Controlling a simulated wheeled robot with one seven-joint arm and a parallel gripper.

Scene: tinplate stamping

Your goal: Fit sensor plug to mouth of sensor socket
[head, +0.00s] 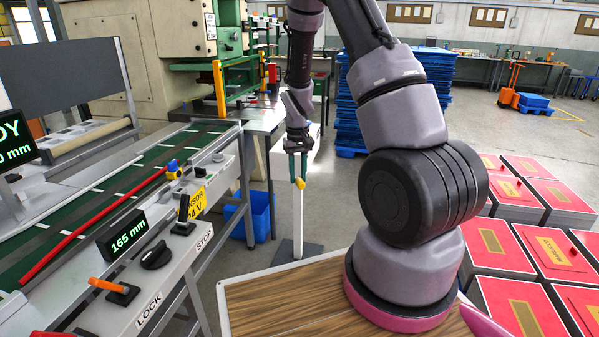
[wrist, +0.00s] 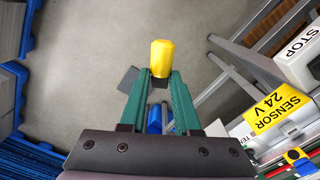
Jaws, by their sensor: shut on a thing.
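The yellow sensor plug (head: 300,183) is held at the tips of my gripper (head: 298,165), which points down in open space to the right of the machine rail. In the wrist view the plug (wrist: 162,56) sticks out beyond the green fingers of my gripper (wrist: 160,82), which are shut on its near end. A yellow "SENSOR 24 V" label (head: 196,203) is on the rail, well left of the plug; it also shows at the right in the wrist view (wrist: 277,107). I cannot make out the socket mouth surely in either view. The plug is apart from the rail.
A black upright lever (head: 184,207) and a black knob (head: 156,255) stand on the rail, with a blue and yellow device (head: 174,169) behind. A white post (head: 298,220) stands below my gripper. A blue bin (head: 258,215) sits on the floor. Red-topped stacks (head: 545,250) fill the right.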

